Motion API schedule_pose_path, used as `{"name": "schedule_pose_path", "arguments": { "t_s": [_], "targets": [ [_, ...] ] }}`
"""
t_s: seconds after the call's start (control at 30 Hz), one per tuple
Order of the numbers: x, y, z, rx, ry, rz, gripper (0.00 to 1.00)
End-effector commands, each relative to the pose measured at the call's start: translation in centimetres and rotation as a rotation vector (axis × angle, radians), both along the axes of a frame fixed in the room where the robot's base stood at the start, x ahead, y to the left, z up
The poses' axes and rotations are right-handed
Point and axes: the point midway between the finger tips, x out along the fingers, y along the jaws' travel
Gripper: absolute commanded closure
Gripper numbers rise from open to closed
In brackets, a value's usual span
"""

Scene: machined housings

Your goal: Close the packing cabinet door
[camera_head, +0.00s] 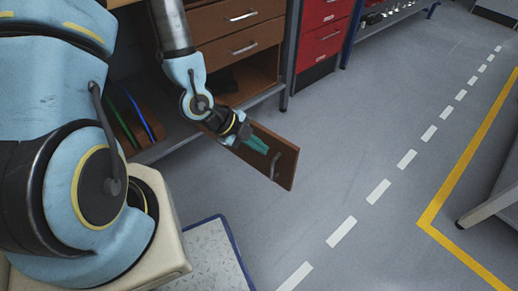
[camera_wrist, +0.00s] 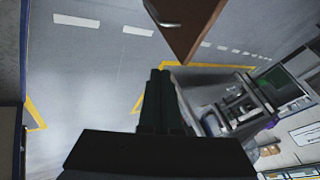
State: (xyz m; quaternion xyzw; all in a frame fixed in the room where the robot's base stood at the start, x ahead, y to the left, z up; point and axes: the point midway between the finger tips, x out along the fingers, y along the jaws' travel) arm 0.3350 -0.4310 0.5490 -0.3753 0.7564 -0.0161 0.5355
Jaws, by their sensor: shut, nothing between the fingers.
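The packing cabinet door (camera_head: 284,158) is a brown wooden panel with a metal bar handle (camera_head: 274,160). In the head view it stands open, sticking out from the cabinet over the floor. The door also shows at the top of the wrist view (camera_wrist: 188,22). My gripper (camera_head: 262,148) has its green fingers together with nothing between them. In the head view it overlaps the door's face, left of the handle; I cannot tell whether it touches. In the wrist view the fingertips (camera_wrist: 160,74) point just below the door's corner.
Brown drawers (camera_head: 240,42) sit above the open cabinet compartment (camera_head: 247,80). Red drawers (camera_head: 322,42) stand to the right of it. A blue-edged mat (camera_head: 208,255) lies at the front. The grey floor (camera_head: 335,130) right of the door is clear. A bench (camera_head: 490,207) stands at the right edge.

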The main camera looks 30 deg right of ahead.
Motion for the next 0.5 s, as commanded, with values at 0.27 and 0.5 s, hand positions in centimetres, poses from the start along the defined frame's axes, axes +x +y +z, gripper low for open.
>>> {"name": "schedule_pose_path", "arguments": {
  "t_s": [0.27,0.5],
  "targets": [
    [-0.3,-1.6,-2.9,-0.002,-0.001,0.000,1.00],
    [-1.2,-4.5,-6.4,0.002,0.002,-0.001,1.00]
  ]
}}
